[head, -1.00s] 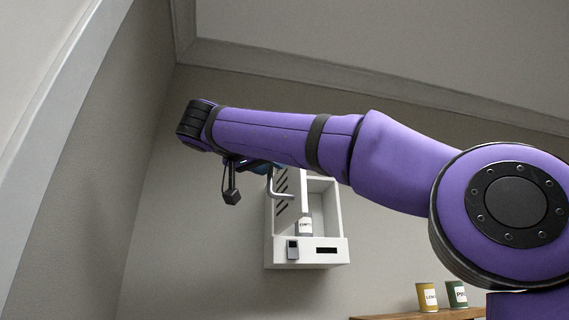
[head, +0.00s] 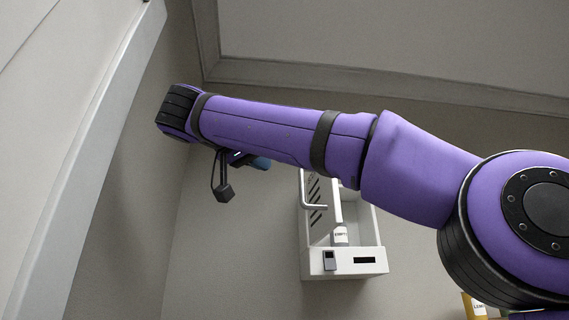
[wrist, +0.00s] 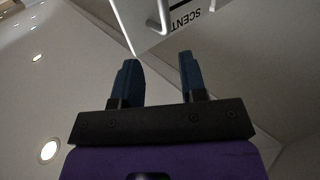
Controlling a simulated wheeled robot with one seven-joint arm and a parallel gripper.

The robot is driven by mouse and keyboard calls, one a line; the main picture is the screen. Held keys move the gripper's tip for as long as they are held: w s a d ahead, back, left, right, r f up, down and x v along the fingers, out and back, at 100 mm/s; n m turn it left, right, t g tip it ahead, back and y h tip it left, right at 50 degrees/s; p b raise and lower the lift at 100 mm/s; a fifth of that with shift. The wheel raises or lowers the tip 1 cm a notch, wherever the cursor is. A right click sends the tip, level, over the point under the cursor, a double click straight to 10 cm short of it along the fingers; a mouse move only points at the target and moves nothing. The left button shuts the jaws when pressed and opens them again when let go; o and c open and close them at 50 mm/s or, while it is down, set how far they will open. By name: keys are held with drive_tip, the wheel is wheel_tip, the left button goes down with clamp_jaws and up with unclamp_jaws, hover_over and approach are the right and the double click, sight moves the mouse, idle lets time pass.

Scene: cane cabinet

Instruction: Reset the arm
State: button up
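My arm stretches across the head view, with the wrist at the upper left. My gripper (wrist: 160,78) is open and empty in the wrist view, its two blue fingers apart. In the head view only a bit of it (head: 260,163) shows below the forearm. It is left of and above the handle of a white wall cabinet (head: 318,262), apart from it. The cabinet also shows upside down in the wrist view (wrist: 140,32), beyond the fingertips.
The cabinet's slotted door with its bent handle (head: 316,207) stands open. A labelled white can (head: 340,236) is inside. A yellow can (head: 474,306) shows at the lower right, partly cut off. A wall (head: 60,130) rises at the left.

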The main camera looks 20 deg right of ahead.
idle(0.3)
drive_tip(key=s+d+f+n+g+y, duration=0.15)
drive_tip(key=d+f+n+y, duration=0.35)
drive_tip(key=f, duration=0.8)
drive_tip(key=s+d+f+n+y, duration=0.25)
drive_tip(key=d+f+n, duration=0.45)
drive_tip(key=f, duration=0.7)
drive_tip(key=s+d+f+g+y, duration=0.1)
drive_tip(key=s+f+y, duration=0.3)
drive_tip(key=f, duration=0.8)
drive_tip(key=s+d+f+g+y, duration=0.1)
drive_tip(key=s+d+f+y, duration=0.1)
drive_tip(key=s+f+y, duration=0.2)
drive_tip(key=s+f, duration=0.3)
drive_tip(key=f, duration=0.5)
drive_tip(key=shift+s+d+f, duration=0.3)
drive_tip(key=shift+f, duration=0.1)
